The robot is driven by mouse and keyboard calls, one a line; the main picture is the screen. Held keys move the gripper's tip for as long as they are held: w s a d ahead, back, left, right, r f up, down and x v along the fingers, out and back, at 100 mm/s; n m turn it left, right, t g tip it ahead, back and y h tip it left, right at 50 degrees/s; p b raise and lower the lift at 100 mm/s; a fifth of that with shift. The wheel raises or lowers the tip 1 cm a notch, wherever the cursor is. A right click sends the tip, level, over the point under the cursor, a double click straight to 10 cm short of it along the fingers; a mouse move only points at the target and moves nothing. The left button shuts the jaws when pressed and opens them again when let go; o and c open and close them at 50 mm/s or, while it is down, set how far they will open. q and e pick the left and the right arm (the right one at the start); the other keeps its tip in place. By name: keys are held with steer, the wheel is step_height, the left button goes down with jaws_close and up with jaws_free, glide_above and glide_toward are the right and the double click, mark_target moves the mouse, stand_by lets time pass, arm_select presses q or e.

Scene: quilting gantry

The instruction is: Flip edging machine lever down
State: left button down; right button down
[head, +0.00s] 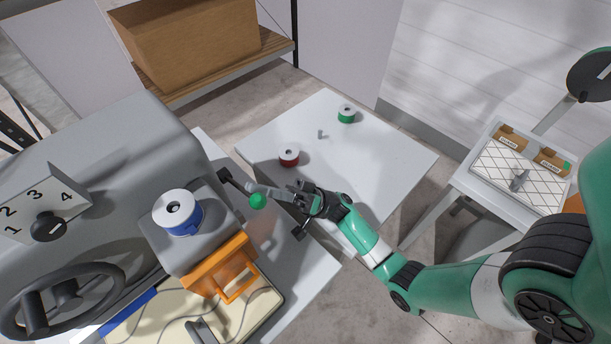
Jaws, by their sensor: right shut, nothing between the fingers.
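The edging machine (130,130) is a large grey machine filling the left of the head view. A dark lever (234,183) sticks out from its right side, with a green ball knob (258,201) at its end. My right gripper (252,188) is shut and empty, its fingers pointing left. The fingertips are right at the lever beside the green knob and partly overlap it in the picture. I cannot tell whether they touch it. My left gripper is not in view.
A blue-and-white spool (180,212) sits on the machine above an orange frame (222,268). A white table (375,150) behind holds a red spool (289,156) and a green spool (346,114). A quilted panel (505,175) lies on the right table.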

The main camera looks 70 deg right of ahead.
steer(key=s+d+p, duration=0.1)
steer(key=s+d, duration=0.6)
steer(key=s, duration=0.3)
steer(key=shift+s+f+p, duration=0.2)
steer(key=shift+p, duration=0.15)
steer(key=shift+d, duration=0.15)
